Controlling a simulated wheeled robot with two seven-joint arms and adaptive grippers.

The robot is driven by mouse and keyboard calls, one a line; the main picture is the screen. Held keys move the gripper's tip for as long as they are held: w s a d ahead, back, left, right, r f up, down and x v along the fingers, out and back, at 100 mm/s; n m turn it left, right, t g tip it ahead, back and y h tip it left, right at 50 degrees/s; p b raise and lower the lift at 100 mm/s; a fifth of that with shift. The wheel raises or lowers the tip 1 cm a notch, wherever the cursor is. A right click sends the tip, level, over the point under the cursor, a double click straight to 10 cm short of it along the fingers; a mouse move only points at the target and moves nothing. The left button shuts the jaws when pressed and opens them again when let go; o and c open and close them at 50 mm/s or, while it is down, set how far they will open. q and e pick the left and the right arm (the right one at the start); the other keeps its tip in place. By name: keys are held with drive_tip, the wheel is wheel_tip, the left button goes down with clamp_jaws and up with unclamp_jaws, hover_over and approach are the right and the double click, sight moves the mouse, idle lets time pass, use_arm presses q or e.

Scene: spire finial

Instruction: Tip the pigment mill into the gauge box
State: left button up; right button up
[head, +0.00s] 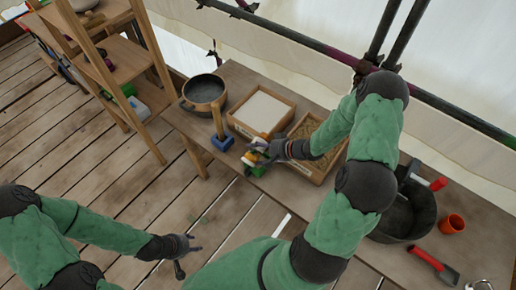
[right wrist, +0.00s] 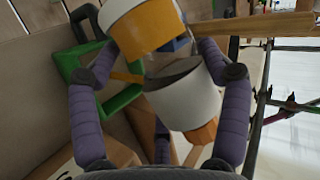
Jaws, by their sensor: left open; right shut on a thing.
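The pigment mill seems to be the small green, white and yellow thing (head: 256,169) at the bench's front edge. In the right wrist view it shows as white and orange round parts (right wrist: 185,98) beside a green frame (right wrist: 122,103). My right gripper (head: 262,153) is shut on it, with a finger on each side in the right wrist view. Two shallow wooden boxes stand just behind: one with a flat white content (head: 262,110), one with brown grainy content (head: 305,128). I cannot tell which is the gauge box. My left gripper (head: 185,256) is open and empty above the floorboards.
A dark round pot (head: 204,93) and a blue tool with an upright wooden handle (head: 221,141) stand left of the mill. Wooden shelves (head: 125,62) stand left.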

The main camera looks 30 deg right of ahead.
drive_tip(key=shift+d+r+m+y+p, duration=0.15)
drive_tip(key=shift+m+y+p, duration=0.4)
drive_tip(key=shift+p, duration=1.4)
drive_tip(key=shift+w+d+y+p, duration=0.1)
drive_tip(key=shift+y+p, duration=0.35)
drive_tip(key=shift+p, duration=0.15)
drive_tip(key=shift+d+m+y+p, duration=0.1)
drive_tip(key=shift+m+y+p, duration=0.2)
drive_tip(key=shift+m+p, duration=0.2)
drive_tip(key=shift+w+d+m+g+y, duration=0.15)
drive_tip(key=shift+m+g+y, duration=0.15)
drive_tip(key=shift+m+y, duration=0.3)
